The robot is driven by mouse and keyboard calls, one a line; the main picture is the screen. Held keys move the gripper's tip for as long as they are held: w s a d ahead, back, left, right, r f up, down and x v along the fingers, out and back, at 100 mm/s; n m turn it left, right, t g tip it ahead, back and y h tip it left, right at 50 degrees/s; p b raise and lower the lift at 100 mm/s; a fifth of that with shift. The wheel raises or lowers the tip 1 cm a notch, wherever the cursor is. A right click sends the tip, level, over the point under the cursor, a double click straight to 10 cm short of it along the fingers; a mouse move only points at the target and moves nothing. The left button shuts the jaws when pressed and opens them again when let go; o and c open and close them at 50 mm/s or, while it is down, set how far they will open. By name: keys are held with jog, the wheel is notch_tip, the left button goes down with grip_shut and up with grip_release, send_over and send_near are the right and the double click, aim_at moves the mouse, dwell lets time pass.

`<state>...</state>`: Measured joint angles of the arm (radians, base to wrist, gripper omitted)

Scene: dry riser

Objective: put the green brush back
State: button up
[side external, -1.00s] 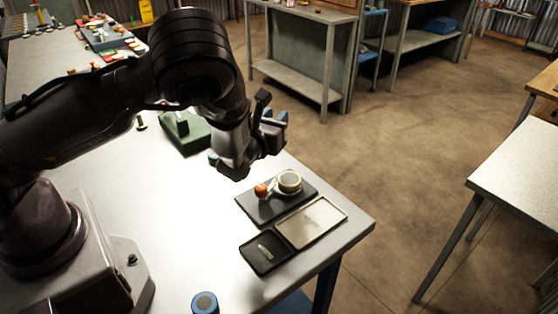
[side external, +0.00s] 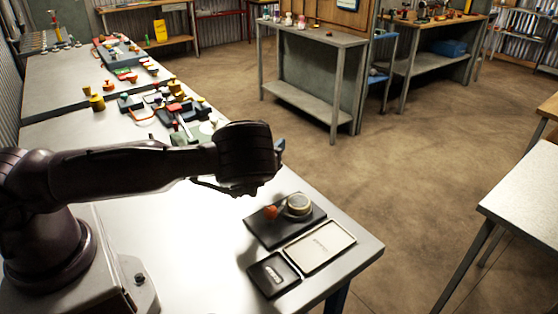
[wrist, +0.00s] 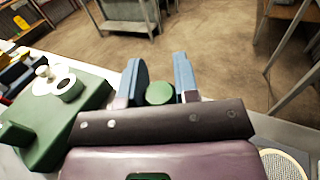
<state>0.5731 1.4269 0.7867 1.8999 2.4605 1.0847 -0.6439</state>
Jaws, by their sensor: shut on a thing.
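In the wrist view my gripper (wrist: 160,82) has its two blue-grey fingers on either side of a round green end, which I take to be the green brush (wrist: 160,94). The rest of the brush is hidden behind the gripper body. In the side view my wrist hides most of the gripper; only a bit of blue finger (side external: 280,147) shows, above the table's far edge, and the brush is hidden.
Several coloured items crowd the table's far left. The table's front corner is clear.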

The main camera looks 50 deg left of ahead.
jog(key=shift+w+a+f, duration=0.1)
jog(key=shift+w+f, duration=0.3)
jog(key=shift+f, duration=0.55)
jog(key=shift+w+a+f, duration=0.1)
jog(key=shift+w+f, duration=0.25)
jog(key=shift+f, duration=0.65)
jog(key=shift+w+a+f, duration=0.1)
jog(key=shift+w+f, duration=0.3)
jog(key=shift+f, duration=0.55)
jog(key=shift+f, duration=0.1)
jog(key=o, duration=0.9)
